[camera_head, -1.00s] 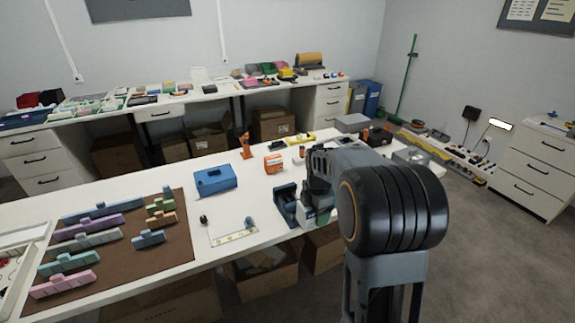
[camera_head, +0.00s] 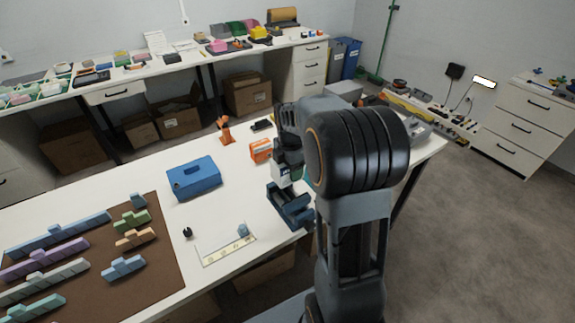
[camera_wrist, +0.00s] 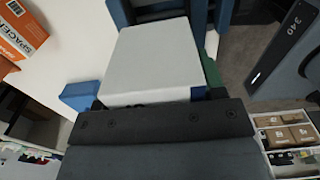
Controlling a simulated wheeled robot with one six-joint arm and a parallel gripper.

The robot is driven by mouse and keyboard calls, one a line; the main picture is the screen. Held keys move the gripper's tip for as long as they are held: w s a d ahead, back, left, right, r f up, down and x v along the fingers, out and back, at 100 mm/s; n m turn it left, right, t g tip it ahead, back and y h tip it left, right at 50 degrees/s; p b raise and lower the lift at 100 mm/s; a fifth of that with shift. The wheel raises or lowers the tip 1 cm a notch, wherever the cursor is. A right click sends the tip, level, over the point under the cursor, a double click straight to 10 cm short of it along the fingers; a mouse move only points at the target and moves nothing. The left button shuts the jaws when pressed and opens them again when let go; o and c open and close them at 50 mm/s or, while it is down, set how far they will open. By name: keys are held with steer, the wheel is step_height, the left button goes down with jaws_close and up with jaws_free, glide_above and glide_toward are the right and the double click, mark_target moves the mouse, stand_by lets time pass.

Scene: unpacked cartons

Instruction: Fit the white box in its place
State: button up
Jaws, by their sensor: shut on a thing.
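A white box (camera_wrist: 155,58) is held in my gripper (camera_wrist: 158,115), its pale flat face filling the middle of the wrist view. In the head view the white box (camera_head: 284,174) shows small beneath my gripper (camera_head: 287,157), partly hidden by the arm. A dark blue holder (camera_head: 291,210) with raised sides stands on the table just in front of and below the box. Dark blue parts, likely the same holder (camera_wrist: 148,10), show beyond the box's far edge in the wrist view. I cannot tell whether the box touches it.
An orange box (camera_head: 261,150) stands left of my gripper, with a blue toolbox-like case (camera_head: 194,178) farther left. An L-shaped pale piece (camera_head: 227,250) lies near the front edge of the white table (camera_head: 170,240). A brown mat (camera_head: 150,275) holds several coloured blocks.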

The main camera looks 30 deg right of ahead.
steer(key=shift+f+b, duration=1.55)
steer(key=shift+f, duration=0.5)
steer(key=shift+d+f, duration=0.15)
steer(key=shift+f, duration=0.35)
steer(key=shift+f+b, duration=1.1)
steer(key=shift+f, duration=0.2)
steer(key=o, duration=1)
steer(key=shift+o, duration=0.2)
step_height(320, 180, up, 14)
steer(key=shift+p, duration=0.75)
